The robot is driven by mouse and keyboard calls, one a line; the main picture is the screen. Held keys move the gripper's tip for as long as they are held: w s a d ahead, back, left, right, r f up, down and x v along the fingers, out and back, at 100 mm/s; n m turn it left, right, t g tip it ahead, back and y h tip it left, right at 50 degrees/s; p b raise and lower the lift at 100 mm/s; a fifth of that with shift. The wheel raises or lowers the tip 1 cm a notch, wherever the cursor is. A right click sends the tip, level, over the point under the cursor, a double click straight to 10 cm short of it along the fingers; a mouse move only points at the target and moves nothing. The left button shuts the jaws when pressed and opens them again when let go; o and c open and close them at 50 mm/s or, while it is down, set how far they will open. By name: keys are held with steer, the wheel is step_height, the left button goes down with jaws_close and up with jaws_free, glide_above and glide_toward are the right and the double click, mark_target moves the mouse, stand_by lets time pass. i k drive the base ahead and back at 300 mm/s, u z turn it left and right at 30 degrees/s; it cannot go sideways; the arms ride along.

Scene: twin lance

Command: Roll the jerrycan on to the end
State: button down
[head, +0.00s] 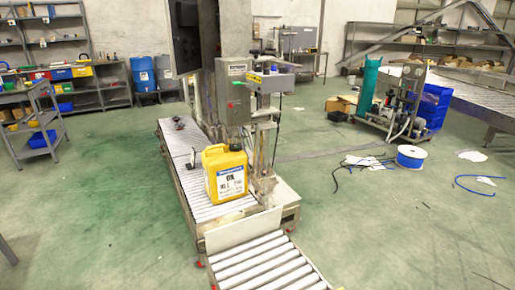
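A yellow jerrycan (225,174) with a white and blue label and a top handle stands upright on the roller conveyor (196,207) in the head view. It is beside the filling machine's column, a little behind a pale flat plate (243,231) that crosses the line. In front of the plate, a wider roller section (262,264) runs down to the bottom edge of the picture, where it is cut off. My gripper is not in view.
A grey control box (233,92) on the machine stands close behind the jerrycan. A small dark object (178,124) lies at the conveyor's far end. A cart (37,135) stands left. A blue-and-white cable reel (411,157) and loose cables lie on the right floor. The green floor beside the conveyor is largely clear.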

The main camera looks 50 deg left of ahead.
mark_target(225, 172)
steer(key=i, duration=3.05)
steer(key=u, duration=1.95)
steer(key=i, duration=0.9)
steer(key=u, duration=1.65)
